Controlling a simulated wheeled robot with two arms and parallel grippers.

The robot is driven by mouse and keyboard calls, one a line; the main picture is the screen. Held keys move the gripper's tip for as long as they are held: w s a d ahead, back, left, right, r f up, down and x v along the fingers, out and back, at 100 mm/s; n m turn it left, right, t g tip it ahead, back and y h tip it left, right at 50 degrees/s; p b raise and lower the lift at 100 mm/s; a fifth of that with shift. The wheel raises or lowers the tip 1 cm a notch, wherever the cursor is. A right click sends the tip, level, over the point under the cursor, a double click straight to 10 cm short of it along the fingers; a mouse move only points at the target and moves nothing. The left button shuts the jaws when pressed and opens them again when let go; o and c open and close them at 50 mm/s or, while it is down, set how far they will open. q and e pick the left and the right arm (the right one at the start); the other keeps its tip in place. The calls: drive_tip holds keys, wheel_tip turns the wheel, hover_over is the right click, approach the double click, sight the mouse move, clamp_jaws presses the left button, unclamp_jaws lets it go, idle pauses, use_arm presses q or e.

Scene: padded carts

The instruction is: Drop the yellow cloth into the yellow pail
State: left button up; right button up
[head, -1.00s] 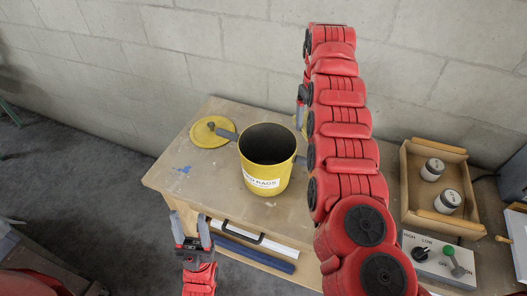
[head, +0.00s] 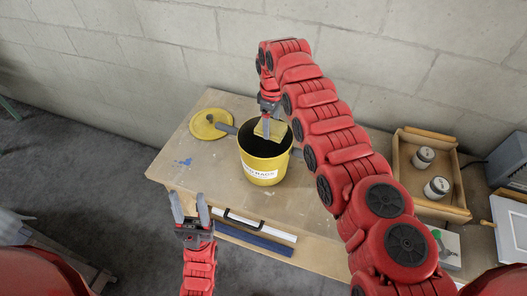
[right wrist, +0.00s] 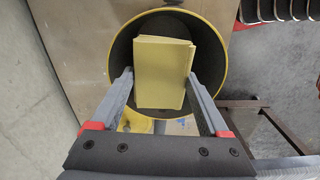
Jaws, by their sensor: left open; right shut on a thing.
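The yellow cloth (head: 270,130) is a folded, flat pad held by my right gripper (head: 266,122) over the mouth of the yellow pail. In the right wrist view the cloth (right wrist: 163,70) lies between the two fingers, with the dark inside of the pail (right wrist: 122,55) around and below it. The yellow pail (head: 250,162) stands upright and open on the wooden cart, with a white label on its front. My left gripper (head: 189,204) is open and empty in front of the cart's left front edge.
A wooden tray (head: 432,201) with two jars stands to the right, near a grey switch box (head: 447,247). A block wall (head: 160,60) rises behind the cart (head: 205,168).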

drive_tip(key=shift+f, duration=0.95)
drive_tip(key=o, duration=1.2)
drive_tip(key=shift+c, duration=0.2)
drive_tip(key=shift+r, duration=0.15)
